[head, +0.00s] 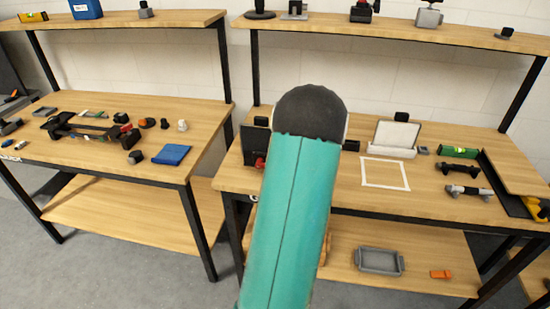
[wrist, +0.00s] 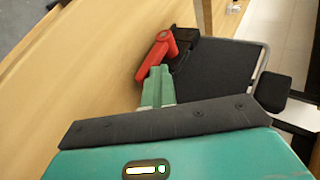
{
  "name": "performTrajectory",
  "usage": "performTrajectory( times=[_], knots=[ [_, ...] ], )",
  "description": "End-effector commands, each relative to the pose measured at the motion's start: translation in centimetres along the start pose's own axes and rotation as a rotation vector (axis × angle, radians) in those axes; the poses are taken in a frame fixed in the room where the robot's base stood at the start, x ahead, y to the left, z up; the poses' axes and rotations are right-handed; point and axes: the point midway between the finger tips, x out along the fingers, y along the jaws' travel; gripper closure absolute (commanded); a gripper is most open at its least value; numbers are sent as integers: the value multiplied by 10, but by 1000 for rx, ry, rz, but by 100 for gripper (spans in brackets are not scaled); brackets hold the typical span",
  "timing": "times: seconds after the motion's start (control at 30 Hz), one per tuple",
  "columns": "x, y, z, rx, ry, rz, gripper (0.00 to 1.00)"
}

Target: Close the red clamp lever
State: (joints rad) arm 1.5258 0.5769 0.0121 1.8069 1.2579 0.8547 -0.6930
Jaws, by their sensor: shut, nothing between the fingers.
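The red clamp lever (wrist: 157,53) shows at the top centre of the wrist view, joined to a black clamp body (wrist: 184,40). It slants from a rounded red head down to the left. My gripper (wrist: 160,72) is shut and empty, its green fingers pointing at the lever. The fingertips overlap the lever's lower part in the picture; I cannot tell whether they touch it. In the head view only a small bit of red (head: 260,163) shows beside my teal arm, which hides my gripper and most of the clamp.
A dark upright panel (wrist: 215,70) stands just right of the clamp, with a black block (wrist: 273,91) beyond it. The right bench (head: 350,196) also holds a white framed square (head: 385,173), a white tilted panel (head: 395,135) and a green cylinder (head: 459,152). Bare wood lies left of the lever.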

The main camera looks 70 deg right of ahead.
Motion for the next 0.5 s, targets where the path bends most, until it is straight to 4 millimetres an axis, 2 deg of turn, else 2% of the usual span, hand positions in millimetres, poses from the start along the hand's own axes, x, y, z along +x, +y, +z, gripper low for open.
performTrajectory(
  times=[0.5],
  knots=[
    [2,8,0,2,1,6,100]
  ],
)
